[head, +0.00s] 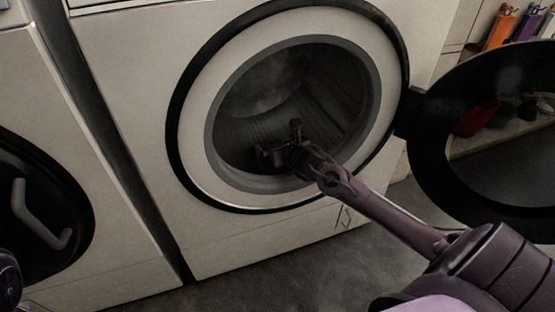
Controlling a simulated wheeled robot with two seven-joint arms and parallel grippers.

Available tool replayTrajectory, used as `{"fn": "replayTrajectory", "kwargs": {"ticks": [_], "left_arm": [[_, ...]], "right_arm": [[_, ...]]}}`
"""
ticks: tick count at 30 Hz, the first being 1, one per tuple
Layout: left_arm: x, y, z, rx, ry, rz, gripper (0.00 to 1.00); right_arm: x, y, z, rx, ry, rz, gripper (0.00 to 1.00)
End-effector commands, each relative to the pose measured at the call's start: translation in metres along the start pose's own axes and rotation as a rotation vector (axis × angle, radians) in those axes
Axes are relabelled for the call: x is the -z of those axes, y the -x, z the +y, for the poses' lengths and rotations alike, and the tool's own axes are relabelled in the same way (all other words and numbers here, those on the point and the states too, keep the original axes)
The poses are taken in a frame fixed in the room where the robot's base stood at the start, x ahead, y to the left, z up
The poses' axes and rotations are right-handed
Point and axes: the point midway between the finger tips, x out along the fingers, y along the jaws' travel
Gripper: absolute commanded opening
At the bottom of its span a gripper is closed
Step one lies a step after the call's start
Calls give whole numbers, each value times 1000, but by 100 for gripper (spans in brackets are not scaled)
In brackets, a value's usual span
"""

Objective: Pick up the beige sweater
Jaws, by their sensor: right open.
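My right gripper (279,144) is inside the round opening of the front-loading washer (120,60), just past the lower rim. Its jaws are open and I see nothing between them. The arm reaches in from the lower right. I cannot make out a beige sweater in this view. The drum (262,92) is dark, with a dim paler patch at its back, and its lower part is partly hidden behind the gripper. My left gripper is not in view.
The washer's round door (428,150) stands open on the right, close to my right arm. A second machine with a shut dark door (70,195) stands on the left. Bottles (500,25) stand at the upper right. The grey floor (270,265) in front is clear.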

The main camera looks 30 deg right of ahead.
Motion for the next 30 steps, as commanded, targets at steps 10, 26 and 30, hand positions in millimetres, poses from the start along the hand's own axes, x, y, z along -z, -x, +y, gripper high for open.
{"fn": "replayTrajectory", "kwargs": {"ticks": [10, 26, 30], "left_arm": [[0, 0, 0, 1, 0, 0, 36], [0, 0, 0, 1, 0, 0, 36], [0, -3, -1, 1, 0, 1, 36]], "right_arm": [[0, 0, 0, 0, 0, 0, 69], [-2, 1, 0, 0, -2, -4, 20], [-6, 2, 0, 0, -1, -5, 20]]}}
